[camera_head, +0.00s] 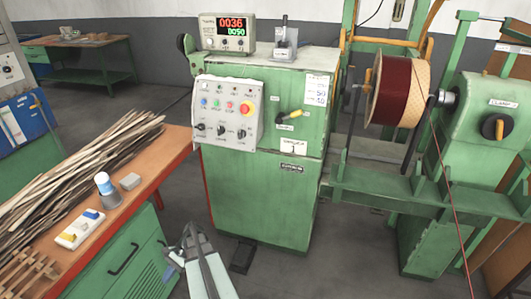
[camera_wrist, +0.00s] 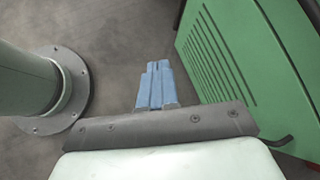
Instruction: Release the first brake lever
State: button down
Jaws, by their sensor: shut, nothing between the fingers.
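My gripper (camera_wrist: 157,66) shows in the wrist view as two pale blue fingers close together, with nothing between them, over the grey floor. In the head view my arm comes up from the bottom, between the bench and the green machine (camera_head: 265,200), apart from both. Several levers show in the head view: a small upright lever (camera_head: 284,24) on a grey box on top of the machine, a yellow and black handle (camera_head: 289,116) on its front, and a long dark lever (camera_head: 418,132) beside the wire spool. I cannot tell which is the first brake lever.
A control panel (camera_head: 228,112) and a counter display (camera_head: 227,33) are on the machine. The dark red spool (camera_head: 398,90) sits between green supports at right. A bench (camera_head: 125,205) with wooden strips (camera_head: 75,165) stands at left. A slatted green panel (camera_wrist: 255,60) is right of my gripper.

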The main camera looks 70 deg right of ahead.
jog(key=s+d+r+m+t+h, duration=0.1)
jog(key=s+d+r+m+t, duration=0.3)
jog(key=d+r, duration=0.6)
jog(key=s+d+r+m+t+h, duration=0.25)
jog(key=s+d+r, duration=0.3)
jog(key=d, duration=0.85)
jog(key=s+d+r+m+t, duration=0.45)
jog(key=d+r, duration=0.25)
jog(key=d, duration=0.6)
jog(key=s+d+r+m+t+h, duration=0.1)
jog(key=s+d+r+h, duration=0.1)
jog(key=s+d+r, duration=0.5)
jog(key=s+d+r+m+t+h, duration=0.1)
jog(key=s+d+r+m, duration=0.15)
jog(key=s+r, duration=0.45)
jog(key=s+d+r+m+h, duration=0.1)
jog(key=s+d+r, duration=0.1)
jog(key=s, duration=0.6)
jog(key=s+d+r+m+t+h, duration=0.1)
jog(key=s+d+r+m+h, duration=0.1)
jog(key=s, duration=0.6)
jog(key=s+d+r+m+h, duration=0.1)
jog(key=s+d+h, duration=0.1)
jog(key=s, duration=0.7)
jog(key=shift+d+r, duration=0.4)
jog(key=shift+d, duration=0.4)
jog(key=shift+w, duration=0.15)
